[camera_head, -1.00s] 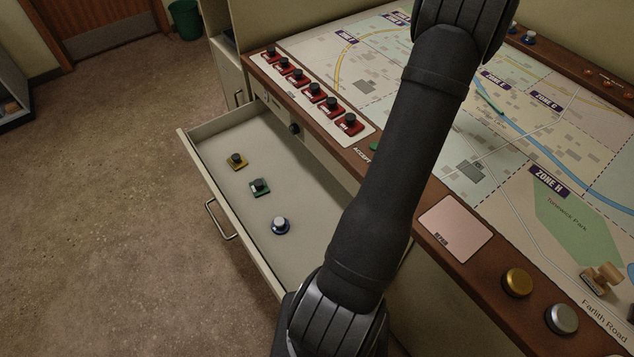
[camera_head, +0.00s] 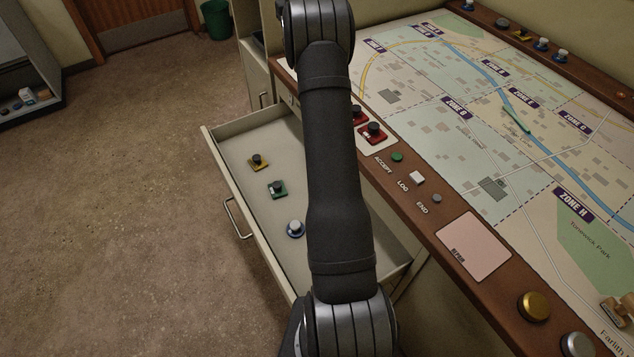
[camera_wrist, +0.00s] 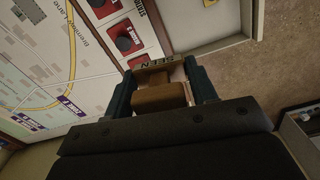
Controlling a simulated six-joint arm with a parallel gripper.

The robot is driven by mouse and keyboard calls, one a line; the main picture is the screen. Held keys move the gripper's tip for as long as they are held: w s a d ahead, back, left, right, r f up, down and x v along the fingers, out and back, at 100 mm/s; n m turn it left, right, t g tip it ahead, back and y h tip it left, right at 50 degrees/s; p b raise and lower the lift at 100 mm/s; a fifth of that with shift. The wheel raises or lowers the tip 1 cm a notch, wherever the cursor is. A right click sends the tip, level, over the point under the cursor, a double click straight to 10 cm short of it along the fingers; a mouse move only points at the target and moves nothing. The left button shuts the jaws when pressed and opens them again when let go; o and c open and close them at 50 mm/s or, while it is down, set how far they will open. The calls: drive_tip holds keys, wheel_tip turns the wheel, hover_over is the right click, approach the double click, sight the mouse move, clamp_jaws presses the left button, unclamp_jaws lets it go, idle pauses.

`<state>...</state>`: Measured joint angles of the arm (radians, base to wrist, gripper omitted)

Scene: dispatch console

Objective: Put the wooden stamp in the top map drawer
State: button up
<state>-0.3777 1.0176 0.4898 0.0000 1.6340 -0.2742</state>
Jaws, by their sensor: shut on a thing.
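My gripper (camera_wrist: 160,84) shows in the wrist view, its two dark fingers shut on a wooden stamp (camera_wrist: 158,98) with a plate lettered SEEN. In the head view my arm hides the gripper and this stamp. A map drawer (camera_head: 268,216) stands pulled out at the left side of the console. A second wooden stamp (camera_head: 617,309) stands on the map at the right edge.
The console's map (camera_head: 420,75) fills the right side. Red buttons (camera_head: 373,132), a pink pad (camera_head: 473,246) and a gold knob (camera_head: 534,306) line its brown edge. My arm crosses the drawer's right part.

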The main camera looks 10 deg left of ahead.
drive_tip(key=n, duration=0.2)
hover_over(278, 151)
wheel_tip(278, 151, down, 43)
drive_tip(key=shift+f, duration=0.1)
drive_tip(key=shift+f, duration=0.15)
drive_tip(key=o, duration=1)
drive_tip(key=shift+c, duration=0.2)
wheel_tip(278, 151, up, 12)
drive_tip(key=shift+r, duration=0.2)
drive_tip(key=shift+f, duration=0.15)
